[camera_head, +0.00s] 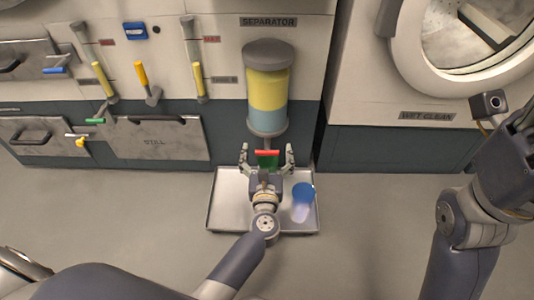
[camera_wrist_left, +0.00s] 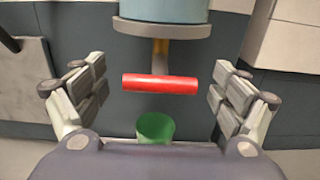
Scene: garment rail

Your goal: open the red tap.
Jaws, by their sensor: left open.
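The red tap (camera_head: 267,153) has a bar-shaped handle below the separator (camera_head: 268,90), a cylinder with yellow and blue layers. In the left wrist view the red handle (camera_wrist_left: 160,84) lies crosswise under the cylinder's base, in front of a brownish pipe (camera_wrist_left: 161,50). My left gripper (camera_head: 267,155) is open, with its fingers spread to either side of the handle, apart from it. The fingers also show at both sides of the left wrist view (camera_wrist_left: 160,95). A green container (camera_wrist_left: 155,127) is below the handle, partly hidden by my gripper. My right gripper's fingertips are not clearly visible.
A grey tray (camera_head: 223,200) lies on the floor under the separator. Yellow levers (camera_head: 142,75) and a drawer (camera_head: 160,138) are on the left wall. Open floor surrounds the tray.

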